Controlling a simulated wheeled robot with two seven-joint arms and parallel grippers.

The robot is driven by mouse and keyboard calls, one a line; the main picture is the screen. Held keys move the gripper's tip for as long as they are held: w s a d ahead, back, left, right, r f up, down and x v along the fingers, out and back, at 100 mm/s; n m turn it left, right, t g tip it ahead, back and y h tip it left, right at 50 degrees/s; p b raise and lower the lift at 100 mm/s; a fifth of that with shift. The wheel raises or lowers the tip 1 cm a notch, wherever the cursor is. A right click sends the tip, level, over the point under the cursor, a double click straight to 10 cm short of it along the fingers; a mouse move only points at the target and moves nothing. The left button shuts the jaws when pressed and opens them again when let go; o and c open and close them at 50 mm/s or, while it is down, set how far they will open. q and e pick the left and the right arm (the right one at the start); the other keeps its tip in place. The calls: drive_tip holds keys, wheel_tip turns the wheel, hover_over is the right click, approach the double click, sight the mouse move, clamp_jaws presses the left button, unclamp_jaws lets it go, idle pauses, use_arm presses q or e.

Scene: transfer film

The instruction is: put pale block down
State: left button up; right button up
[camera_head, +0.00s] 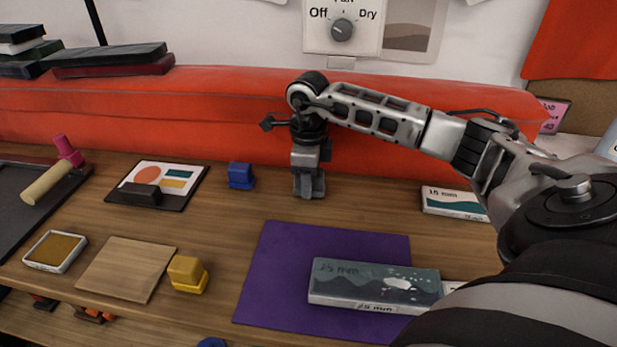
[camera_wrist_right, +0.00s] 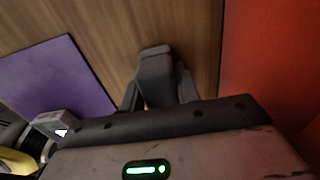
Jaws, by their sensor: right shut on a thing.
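My right gripper (camera_head: 309,177) points down over the far part of the wooden desk, just in front of the red padded roll. It is shut on the pale block (camera_wrist_right: 154,66), which looks grey in this light and shows between the fingers in the right wrist view. In the head view the fingers hide most of it, and I cannot tell whether its underside touches the desk. A blue block (camera_head: 240,175) stands to the left of the gripper, apart from it. A yellow block (camera_head: 187,273) stands nearer, beside a wooden square. My left gripper is not in view.
The red roll (camera_head: 210,110) bounds the desk at the back. A purple mat (camera_head: 275,255) lies nearer, with a grey box (camera_head: 375,285) on it. A picture card (camera_head: 184,178), a wooden square (camera_head: 125,265) and an ink pad (camera_head: 55,252) lie left. Bare desk surrounds the gripper.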

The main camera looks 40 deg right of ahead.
drive_tip(key=shift+f, duration=0.15)
drive_tip(key=o, duration=1)
wheel_tip(320, 180, up, 12)
drive_tip(key=shift+r+b, duration=0.2)
drive_tip(key=shift+b, duration=0.15)
